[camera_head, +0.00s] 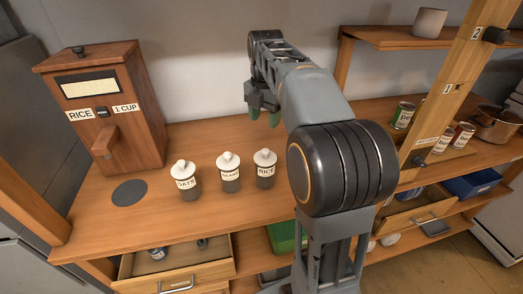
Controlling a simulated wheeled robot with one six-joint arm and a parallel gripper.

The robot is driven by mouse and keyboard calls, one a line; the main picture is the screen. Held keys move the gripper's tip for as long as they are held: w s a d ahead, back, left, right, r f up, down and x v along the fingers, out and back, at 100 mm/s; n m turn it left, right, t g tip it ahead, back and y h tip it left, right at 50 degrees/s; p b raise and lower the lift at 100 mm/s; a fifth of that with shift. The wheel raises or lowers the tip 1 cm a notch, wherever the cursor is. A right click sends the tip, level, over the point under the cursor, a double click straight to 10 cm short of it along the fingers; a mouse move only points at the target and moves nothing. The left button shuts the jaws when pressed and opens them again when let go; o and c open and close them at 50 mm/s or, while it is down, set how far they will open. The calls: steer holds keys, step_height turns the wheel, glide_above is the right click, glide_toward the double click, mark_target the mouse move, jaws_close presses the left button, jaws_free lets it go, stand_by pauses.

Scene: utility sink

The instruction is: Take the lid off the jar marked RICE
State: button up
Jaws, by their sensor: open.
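The jar marked RICE (265,182) stands upright on the wooden counter, the rightmost of three dark jars with pale labels. Its white knobbed lid (265,158) is on top. A jar marked OATS (187,193) stands at the left of the row. The middle jar (229,187) has a label too small to read surely. Both have white lids on. My gripper (264,117) is open, with greenish fingertips pointing down. In the picture it is above the RICE jar's lid and apart from it, toward the back wall. I see nothing between the fingers.
A wooden dispenser (112,140) marked RICE and 1 CUP stands at the left, near a dark round disc (129,193). A drawer (180,268) is open below the counter. The counter around the jars is clear.

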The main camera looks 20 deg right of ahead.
glide_above(265, 150)
step_height(265, 150, down, 7)
steer(key=shift+s+d+r, duration=0.1)
steer(key=shift+s+r, duration=0.05)
steer(key=shift+r, duration=0.05)
steer(key=shift+f, duration=2.9)
steer(key=c, duration=1)
steer(key=shift+r, duration=0.1)
